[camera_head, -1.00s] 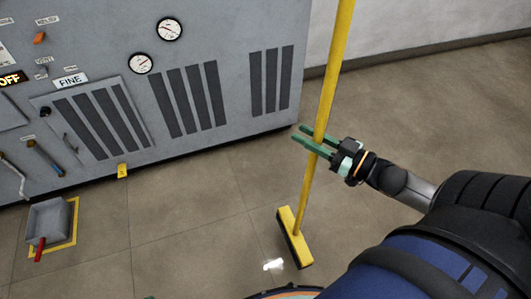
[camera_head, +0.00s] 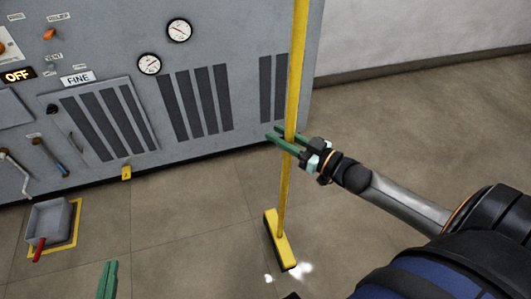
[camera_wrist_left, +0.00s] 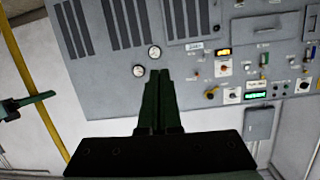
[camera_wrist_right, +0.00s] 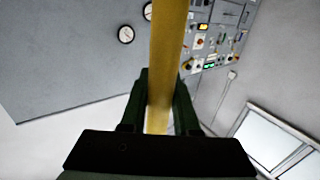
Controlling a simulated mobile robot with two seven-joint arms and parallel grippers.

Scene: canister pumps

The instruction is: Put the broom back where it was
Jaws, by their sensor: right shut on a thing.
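The broom has a long yellow handle (camera_head: 297,70) and a yellow head (camera_head: 280,240) with dark bristles. It stands nearly upright, its head at floor level in the head view. My right gripper (camera_head: 283,140) is shut around the handle; in the right wrist view the handle (camera_wrist_right: 168,70) runs between its fingers. My left gripper (camera_head: 108,280) shows only at the bottom edge of the head view. In the left wrist view its fingers (camera_wrist_left: 160,100) are together with nothing between them. The broom handle (camera_wrist_left: 30,80) also shows at the left there.
A grey machine cabinet (camera_head: 220,50) with gauges and vents stands behind. A grey dustpan (camera_head: 48,222) with a red handle lies in a yellow floor outline (camera_head: 75,235) at the left. A yellow tag (camera_head: 126,172) is at the cabinet's base. The tiled floor between is clear.

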